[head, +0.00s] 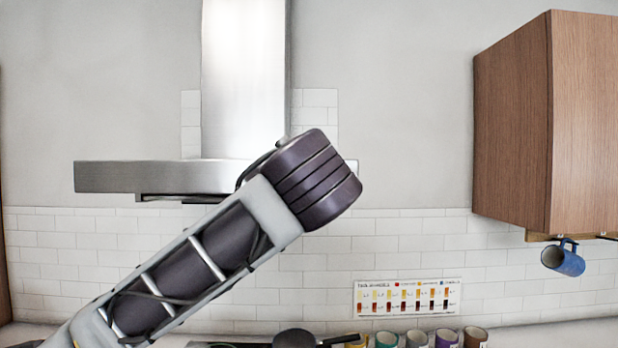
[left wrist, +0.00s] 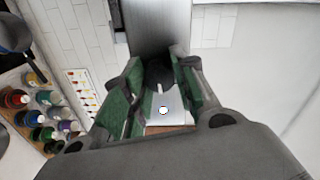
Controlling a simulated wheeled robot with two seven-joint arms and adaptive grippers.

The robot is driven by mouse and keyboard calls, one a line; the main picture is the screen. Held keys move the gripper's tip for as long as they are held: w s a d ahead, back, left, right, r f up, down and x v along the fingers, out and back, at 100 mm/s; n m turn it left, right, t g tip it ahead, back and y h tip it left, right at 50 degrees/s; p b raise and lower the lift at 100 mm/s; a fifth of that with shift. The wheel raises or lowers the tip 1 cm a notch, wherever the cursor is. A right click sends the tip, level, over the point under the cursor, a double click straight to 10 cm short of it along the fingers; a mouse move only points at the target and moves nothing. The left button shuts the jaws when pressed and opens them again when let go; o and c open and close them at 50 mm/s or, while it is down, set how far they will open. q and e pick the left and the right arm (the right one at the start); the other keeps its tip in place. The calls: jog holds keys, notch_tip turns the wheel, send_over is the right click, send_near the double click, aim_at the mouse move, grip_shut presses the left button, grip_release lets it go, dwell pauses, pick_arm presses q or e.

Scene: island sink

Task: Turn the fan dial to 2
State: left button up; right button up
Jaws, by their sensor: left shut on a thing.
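The range hood (head: 120,176) is a brushed-metal canopy with a tall chimney on the back wall. My left arm crosses in front of its right half in the head view and hides that part; the gripper itself does not show there. In the left wrist view my left gripper (left wrist: 158,70) has its green-padded fingers around a dark rounded thing (left wrist: 159,76), probably the fan dial, and is shut on it. The dial's setting and numbers cannot be read. My right gripper is not in view.
A wooden wall cabinet (head: 580,120) with a hanging blue mug (head: 563,258) is at the right. A pan (head: 295,339) and several mugs stand low on the counter. A chart (head: 408,298) is on the tiles. Several colored mugs show left in the wrist view.

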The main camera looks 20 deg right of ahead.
pick_arm(q)
jog(key=shift+f, duration=0.2)
jog(key=o, duration=1.1)
jog(key=shift+r, duration=0.1)
jog(key=shift+c, duration=0.2)
jog(key=v, duration=1.2)
